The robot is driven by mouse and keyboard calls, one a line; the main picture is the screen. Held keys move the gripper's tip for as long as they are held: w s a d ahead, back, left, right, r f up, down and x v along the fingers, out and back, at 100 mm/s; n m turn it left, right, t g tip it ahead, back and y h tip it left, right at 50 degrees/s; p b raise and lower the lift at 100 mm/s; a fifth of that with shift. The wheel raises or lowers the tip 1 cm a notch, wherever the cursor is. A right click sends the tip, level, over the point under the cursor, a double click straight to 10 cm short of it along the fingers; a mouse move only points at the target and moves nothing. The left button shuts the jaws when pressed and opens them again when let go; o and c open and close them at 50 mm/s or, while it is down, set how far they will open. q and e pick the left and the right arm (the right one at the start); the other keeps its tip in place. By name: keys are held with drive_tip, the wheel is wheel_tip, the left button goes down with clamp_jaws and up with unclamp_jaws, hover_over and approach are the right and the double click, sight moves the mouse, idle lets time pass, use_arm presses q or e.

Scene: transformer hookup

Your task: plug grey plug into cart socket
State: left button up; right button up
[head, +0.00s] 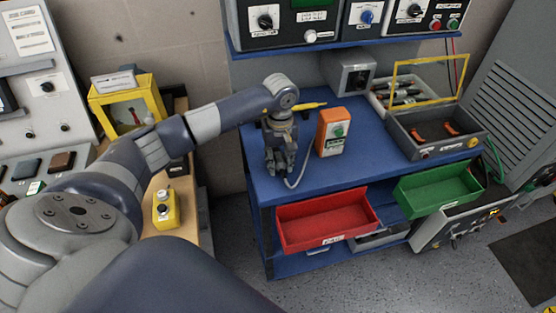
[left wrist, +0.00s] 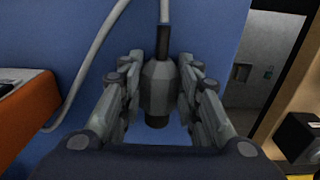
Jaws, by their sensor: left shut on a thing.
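My left gripper (head: 281,166) is above the front left part of the blue cart top (head: 345,168), pointing down. In the left wrist view it is shut on the grey plug (left wrist: 158,88), which sits between both fingers. A grey cable (left wrist: 98,38) runs from the plug and curves to the left; in the head view the cable shows beside the gripper near the orange tester (head: 331,133). In the head view the plug is mostly hidden by the fingers. I cannot make out for sure which fitting is the cart socket. My right gripper is not in view.
A grey box (head: 347,72) stands behind the orange tester, with a yellow tool (head: 308,106) lying near it. An open grey case (head: 433,132) is at right. Red (head: 325,218) and green (head: 437,190) drawers stick out in front. A wooden bench is at left.

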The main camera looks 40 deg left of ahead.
sight(280, 160)
use_arm(q)
drive_tip(key=shift+r, duration=0.15)
drive_tip(key=shift+r+p, duration=1.4)
drive_tip(key=shift+r, duration=1.5)
drive_tip(key=s+d+r+m, duration=0.4)
drive_tip(key=s+d+m, duration=0.1)
drive_tip(key=s+d, duration=0.1)
drive_tip(key=s+d+r+m, duration=0.5)
drive_tip(key=s+d, duration=0.2)
drive_tip(key=s, duration=0.2)
drive_tip(key=shift+d+r, duration=0.2)
drive_tip(key=shift+r, duration=0.1)
